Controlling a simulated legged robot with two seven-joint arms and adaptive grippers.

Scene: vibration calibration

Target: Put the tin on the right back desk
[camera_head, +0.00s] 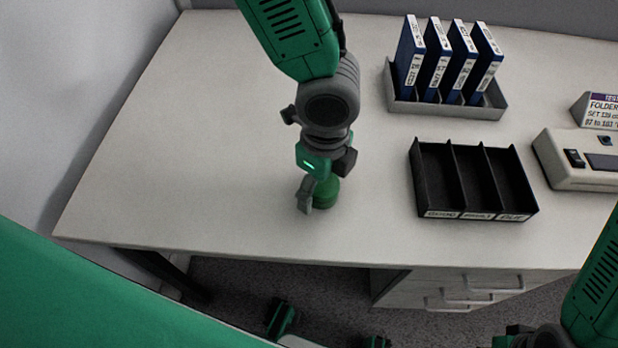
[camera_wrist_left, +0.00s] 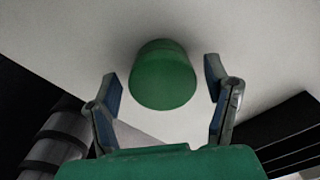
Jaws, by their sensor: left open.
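The green tin (camera_head: 325,194) stands on the desk (camera_head: 190,150) near its front edge, partly hidden behind my left gripper in the head view. In the left wrist view the tin (camera_wrist_left: 163,76) is ahead of the fingers and between their lines, with a gap on each side. My left gripper (camera_head: 320,200) is open and empty, pointing down close to the tin; its two fingers also show in the left wrist view (camera_wrist_left: 163,95). My right arm (camera_head: 600,285) shows at the lower right of the head view, but I cannot make out its fingers.
A black three-slot tray (camera_head: 428,185) lies right of the tin. Behind it stands a grey rack (camera_head: 490,112) with several blue folders (camera_head: 450,60). A beige device (camera_head: 575,160) and a folder sign (camera_head: 600,110) are at the right. The desk's left part is clear.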

